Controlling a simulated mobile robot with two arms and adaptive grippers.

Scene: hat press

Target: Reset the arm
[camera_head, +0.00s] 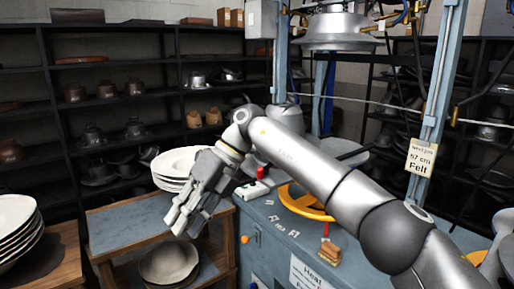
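My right arm (300,160) reaches in from the lower right across the blue press table. My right gripper (182,226) hangs at its end, left of the press table and above a wooden stand. Its fingers point down and left, stand apart and hold nothing. The gripper partly covers a stack of white felt hats (171,164) behind it. A grey hat (168,262) lies on the lower level of the stand, below the fingers. My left gripper is not in view.
The blue press table (262,213) carries a red-knobbed lever (260,174) and a yellow ring (292,203). The press head (341,29) hangs above. A wooden stand (128,222) is beside it. White hats (17,226) are stacked at far left. Shelves line the back.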

